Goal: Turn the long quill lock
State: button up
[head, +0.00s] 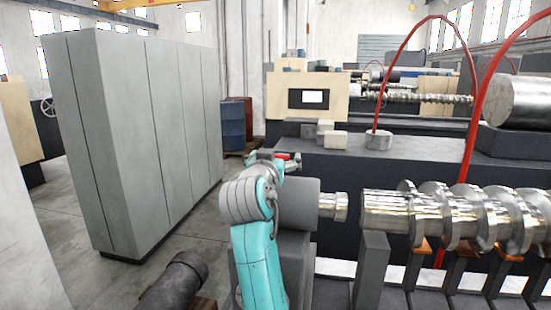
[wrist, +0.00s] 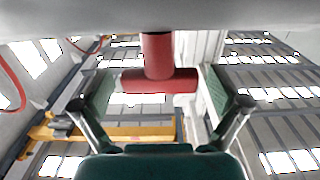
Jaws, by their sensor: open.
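A red T-shaped handle, which I take to be the quill lock, shows in the wrist view (wrist: 158,80), its stem meeting a grey surface at the top edge. Its crossbar lies across the gap between the two fingers of my gripper (wrist: 158,90). The fingers are open, one on each side, with a small gap visible at the right; contact at the left is unclear. In the head view a small bit of red (head: 284,156) shows by my gripper (head: 274,159), behind my teal arm and beside the grey tailstock-like housing (head: 298,190). Most of the handle is hidden there.
A large shiny screw (head: 465,215) lies on supports at the right, in line with the housing's spindle (head: 333,206). A tall grey cabinet (head: 140,140) stands left, with floor between. A dark cylinder (head: 175,283) is at the lower left. Red hoses (head: 470,120) arch at the right.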

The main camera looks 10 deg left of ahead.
jog(key=c, duration=1.2)
jog(key=shift+o, duration=0.2)
jog(key=shift+y, duration=0.3)
jog(key=shift+d+n+g+y, duration=0.15)
jog(key=shift+n+g+y, duration=0.15)
jog(key=shift+n+y, duration=1.6)
jog(key=shift+n+g+y, duration=0.6)
jog(key=shift+n+y, duration=0.2)
jog(key=shift+y, duration=0.7)
jog(key=shift+n+g+y, duration=0.6)
jog(key=shift+n+y, duration=0.2)
jog(key=shift+y, duration=0.7)
jog(key=shift+n+y, duration=0.3)
jog(key=shift+y, duration=0.1)
